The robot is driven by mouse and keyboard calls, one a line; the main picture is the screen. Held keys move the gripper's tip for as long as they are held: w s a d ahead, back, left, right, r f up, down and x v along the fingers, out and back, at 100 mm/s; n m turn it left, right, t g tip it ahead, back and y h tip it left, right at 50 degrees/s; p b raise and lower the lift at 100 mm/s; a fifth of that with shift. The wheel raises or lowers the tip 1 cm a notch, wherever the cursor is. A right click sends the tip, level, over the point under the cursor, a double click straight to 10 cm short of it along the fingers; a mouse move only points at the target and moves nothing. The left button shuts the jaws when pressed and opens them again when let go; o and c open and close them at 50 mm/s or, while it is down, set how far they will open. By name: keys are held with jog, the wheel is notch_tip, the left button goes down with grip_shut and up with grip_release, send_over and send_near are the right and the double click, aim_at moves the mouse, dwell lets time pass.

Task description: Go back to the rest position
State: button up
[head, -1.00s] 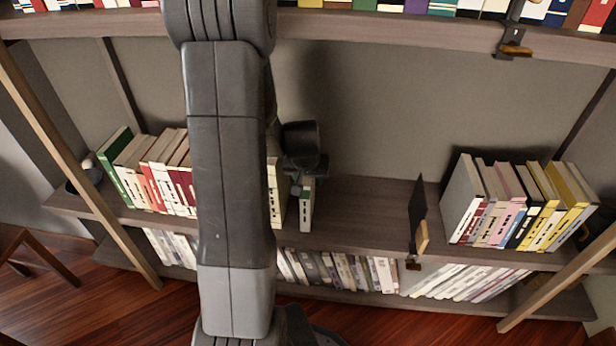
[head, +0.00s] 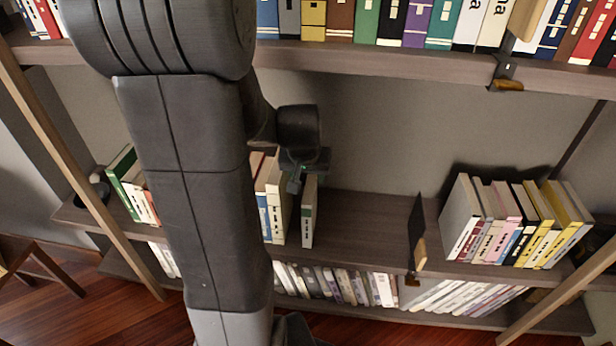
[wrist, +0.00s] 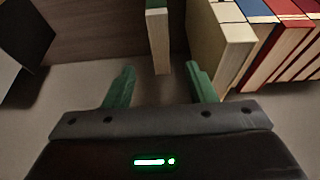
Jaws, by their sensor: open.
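My gripper (wrist: 162,72) is open and empty. In the wrist view its two green fingers are spread apart. A narrow white book with a green cover (wrist: 158,38) stands beyond the fingertips, between them in the picture, and is not gripped. In the head view my gripper (head: 296,184) hangs in front of the middle shelf, close to the top of this green-and-white book (head: 308,215). My arm crosses the left half of the head view and hides part of the shelf and books.
Cream books (head: 277,210) stand just left of the green-and-white one. The upper shelf (head: 400,60) lies above my gripper. A dark bookend (head: 416,225) and a row of books (head: 520,220) stand at right. Bare shelf (head: 360,220) lies between.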

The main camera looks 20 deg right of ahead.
aim_at(310, 194)
jog(key=b+x, duration=0.4)
jog(key=x, duration=0.9)
jog(key=shift+f, duration=0.4)
jog(key=shift+d+r+p, duration=0.1)
jog(key=shift+r+p, duration=0.05)
jog(key=shift+p, duration=0.15)
